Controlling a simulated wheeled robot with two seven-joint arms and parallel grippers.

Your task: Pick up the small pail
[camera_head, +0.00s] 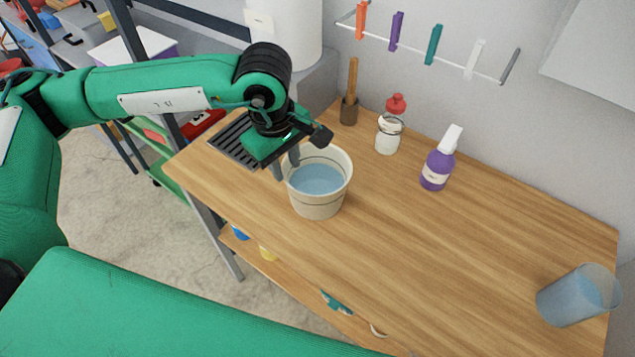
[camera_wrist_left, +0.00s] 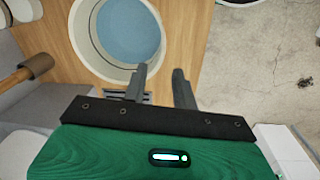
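The small pail (camera_head: 317,207) is cream with dark bands and holds blue water. It stands upright on the wooden bench near its left end. It also shows at the top of the left wrist view (camera_wrist_left: 83,38). My left gripper (camera_head: 286,164) is at the pail's left rim, pointing down. In the left wrist view, its two fingers (camera_wrist_left: 160,71) are apart, one over the rim and the other outside it. Whether either finger touches the pail I cannot tell. My right gripper is out of view.
A clear blue container (camera_head: 577,298) is at the far right. The bench middle (camera_head: 430,245) is clear.

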